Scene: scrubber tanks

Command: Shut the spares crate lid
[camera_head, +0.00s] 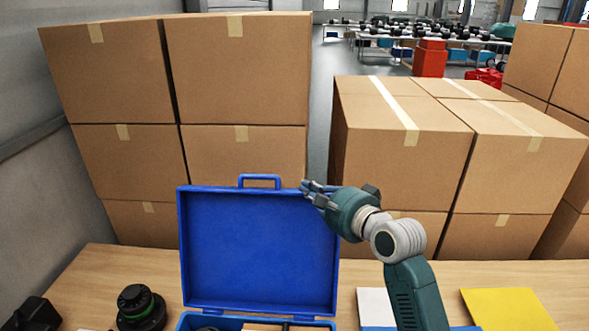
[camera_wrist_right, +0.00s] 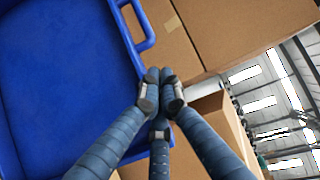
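The blue spares crate (camera_head: 182,323) stands on the wooden table, with only its top edge showing at the bottom of the head view. Its blue lid (camera_head: 258,255) stands upright and open, hinged along its lower edge, with a handle (camera_head: 260,181) on top. My right gripper (camera_head: 310,190) is at the lid's top right corner, its fingers pointing left. In the right wrist view, the lid (camera_wrist_right: 65,80) fills the left side and the fingertips (camera_wrist_right: 160,82) are drawn together beside its rim, holding nothing. I cannot tell whether they touch the lid. My left gripper is not in view.
Stacked cardboard boxes (camera_head: 240,70) stand behind the table, with more (camera_head: 400,150) at the right. A black part with a green ring (camera_head: 140,305) and another black part (camera_head: 35,314) lie left of the crate. A yellow sheet (camera_head: 510,308) lies at the right.

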